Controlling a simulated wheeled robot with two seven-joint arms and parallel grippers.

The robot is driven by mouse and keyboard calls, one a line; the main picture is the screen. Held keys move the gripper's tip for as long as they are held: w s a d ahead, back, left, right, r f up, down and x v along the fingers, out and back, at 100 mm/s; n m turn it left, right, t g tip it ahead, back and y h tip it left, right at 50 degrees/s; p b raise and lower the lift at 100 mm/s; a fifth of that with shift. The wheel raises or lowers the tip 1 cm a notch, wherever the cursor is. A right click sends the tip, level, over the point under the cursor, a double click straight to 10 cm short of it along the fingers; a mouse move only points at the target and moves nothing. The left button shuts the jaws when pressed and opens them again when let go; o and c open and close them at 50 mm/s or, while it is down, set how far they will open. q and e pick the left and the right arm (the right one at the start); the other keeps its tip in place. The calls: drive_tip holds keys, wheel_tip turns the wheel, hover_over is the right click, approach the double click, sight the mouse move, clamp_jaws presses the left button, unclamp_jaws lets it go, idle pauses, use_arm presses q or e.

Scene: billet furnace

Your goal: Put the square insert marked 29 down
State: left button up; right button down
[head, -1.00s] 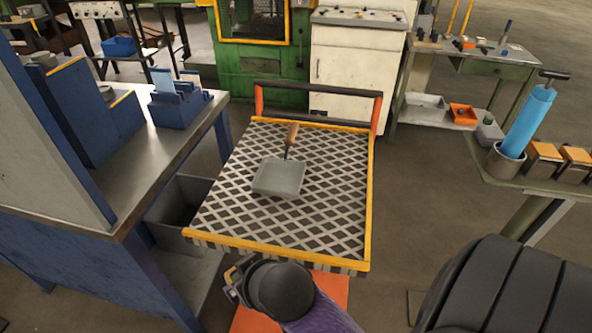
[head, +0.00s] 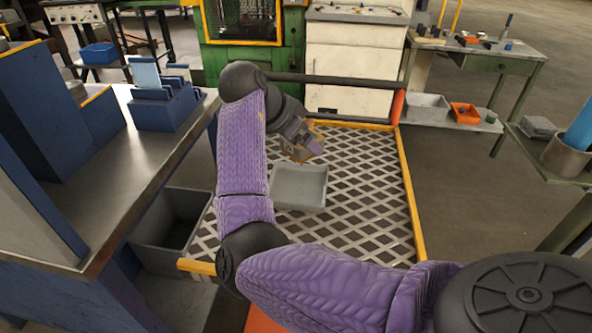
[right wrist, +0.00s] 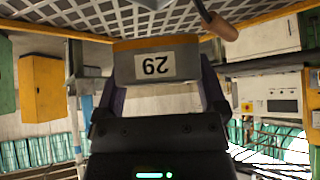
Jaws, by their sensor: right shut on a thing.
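The square insert marked 29 (right wrist: 158,64) is grey with an orange-brown edge and a white label, upside down in the right wrist view. My right gripper (right wrist: 160,90) is shut on it, with one finger at each side. In the head view my right gripper (head: 298,140) is over the far part of the mesh-topped cart (head: 375,180), and only a small piece of the insert (head: 313,150) shows. The insert appears held above the cart top; its exact gap from the surface cannot be told. My left gripper is not in view.
A grey dustpan (head: 299,187) lies on the cart; its brown handle (right wrist: 222,28) shows in the right wrist view. The cart has a dark rear bar (head: 340,82). A steel-topped bench (head: 120,170) stands left. The cart's right side is clear.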

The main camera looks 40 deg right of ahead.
sight(307, 183)
drive_tip(key=shift+w+a+r+m, duration=0.15)
drive_tip(key=shift+r+m, duration=0.05)
drive_tip(key=shift+m, duration=0.1)
drive_tip(key=shift+f+g, duration=0.1)
drive_tip(key=shift+g, duration=0.2)
wheel_tip(307, 183, down, 10)
drive_tip(key=b, duration=0.4)
drive_tip(key=shift+r, duration=0.3)
drive_tip(key=shift+c, duration=0.2)
unclamp_jaws()
drive_tip(key=shift+o, duration=0.2)
